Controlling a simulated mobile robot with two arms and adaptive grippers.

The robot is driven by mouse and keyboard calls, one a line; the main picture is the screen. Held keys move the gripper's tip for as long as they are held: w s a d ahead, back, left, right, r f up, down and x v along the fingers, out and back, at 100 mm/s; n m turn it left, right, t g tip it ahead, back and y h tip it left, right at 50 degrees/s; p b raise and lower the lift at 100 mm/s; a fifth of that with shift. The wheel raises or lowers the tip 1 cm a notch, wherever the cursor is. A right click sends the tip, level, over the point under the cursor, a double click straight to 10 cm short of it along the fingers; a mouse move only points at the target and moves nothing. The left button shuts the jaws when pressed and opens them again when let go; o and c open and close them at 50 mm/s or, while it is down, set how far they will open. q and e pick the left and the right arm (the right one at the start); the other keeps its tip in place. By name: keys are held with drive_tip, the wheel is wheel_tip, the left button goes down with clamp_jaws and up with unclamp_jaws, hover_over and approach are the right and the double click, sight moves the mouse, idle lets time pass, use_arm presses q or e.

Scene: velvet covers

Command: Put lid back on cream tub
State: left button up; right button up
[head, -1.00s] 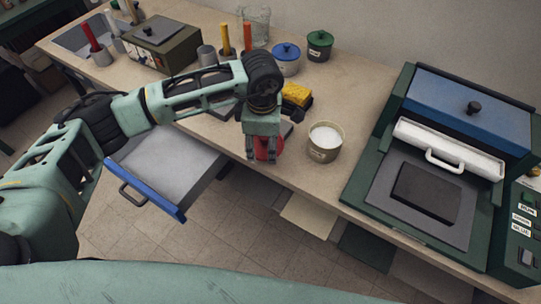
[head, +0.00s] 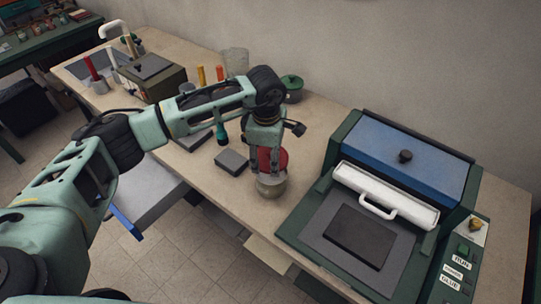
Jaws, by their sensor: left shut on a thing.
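The cream tub (head: 271,189) is a small beige round pot on the bench, left of the green press. My left gripper (head: 267,170) is directly above it, shut on the red lid (head: 267,158). The lid looks steeply tilted, with its red face partly behind the fingers. The lower edge of the lid is close to the tub's rim; I cannot tell whether they touch. The gripper and lid hide the tub's opening and its white contents. My right gripper is not in view.
A green press with a blue hood (head: 411,160) and white handle stands close on the right. A dark grey block (head: 231,162) and a green-lidded pot (head: 292,88) are near my left arm. A blue-fronted drawer (head: 126,222) hangs open at left. Bare bench lies behind the tub.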

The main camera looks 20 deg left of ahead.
sight(270, 163)
use_arm(q)
drive_tip(key=shift+f, duration=0.5)
drive_tip(key=shift+d+f+b, duration=0.15)
drive_tip(key=shift+f+b, duration=0.15)
drive_tip(key=shift+f, duration=0.1)
wheel_tip(270, 163, down, 3)
drive_tip(key=shift+d+r+b, duration=0.1)
drive_tip(key=shift+r+b, duration=0.05)
drive_tip(key=shift+b, duration=0.75)
drive_tip(key=shift+f+b, duration=0.4)
drive_tip(key=shift+f, duration=0.05)
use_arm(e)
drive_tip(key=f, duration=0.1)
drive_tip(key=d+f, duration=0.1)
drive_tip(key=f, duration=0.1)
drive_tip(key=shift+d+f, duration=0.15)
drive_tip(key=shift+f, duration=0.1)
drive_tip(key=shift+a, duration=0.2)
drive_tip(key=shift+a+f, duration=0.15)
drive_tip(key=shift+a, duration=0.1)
use_arm(q)
drive_tip(key=shift+b, duration=0.45)
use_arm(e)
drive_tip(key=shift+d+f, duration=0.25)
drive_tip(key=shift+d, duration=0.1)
